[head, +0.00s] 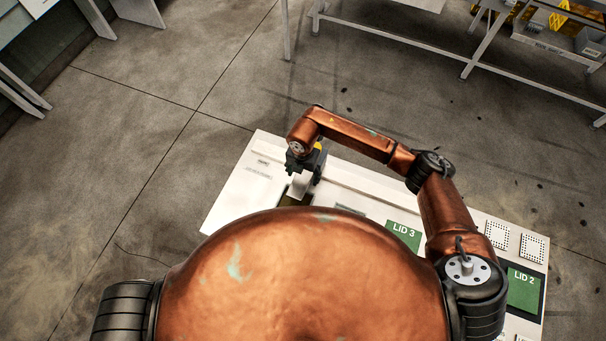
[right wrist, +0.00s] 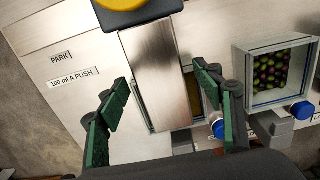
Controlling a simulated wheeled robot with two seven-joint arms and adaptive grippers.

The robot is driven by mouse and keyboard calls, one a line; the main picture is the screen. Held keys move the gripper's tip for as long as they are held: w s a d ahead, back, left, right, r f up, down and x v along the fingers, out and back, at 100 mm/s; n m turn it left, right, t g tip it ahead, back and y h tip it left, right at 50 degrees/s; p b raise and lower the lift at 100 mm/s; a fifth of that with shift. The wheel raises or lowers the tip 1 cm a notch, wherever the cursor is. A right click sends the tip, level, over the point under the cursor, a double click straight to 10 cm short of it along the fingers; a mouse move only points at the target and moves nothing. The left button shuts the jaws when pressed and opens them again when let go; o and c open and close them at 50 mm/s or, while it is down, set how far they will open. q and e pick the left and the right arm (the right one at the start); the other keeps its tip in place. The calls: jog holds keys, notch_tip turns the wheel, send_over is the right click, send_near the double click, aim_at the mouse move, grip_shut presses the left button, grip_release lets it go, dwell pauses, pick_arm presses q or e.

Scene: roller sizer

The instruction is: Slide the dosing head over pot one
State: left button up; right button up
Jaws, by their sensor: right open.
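A brushed steel block (right wrist: 160,75) with a round yellow top part (right wrist: 120,3) looks like the dosing head. It lies beside the printed labels PARK and 100 ml A PUSH. My right gripper (right wrist: 163,82) is open, with its green-padded fingers on either side of the steel block; I cannot tell whether they touch it. In the head view my right gripper (head: 303,162) is over the white bench, partly covering the block. I cannot make out pot one. My left gripper is out of view.
The white bench (head: 240,190) carries green plates marked LID 3 (head: 404,235) and LID 2 (head: 524,290). In the right wrist view, a clear-walled box of olive-like balls (right wrist: 280,68) and blue knobs (right wrist: 303,110) stand right of the block. My torso hides much of the bench.

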notch_tip(320, 180, up, 12)
dwell(0.4)
jog(key=shift+f, duration=0.1)
dwell(0.5)
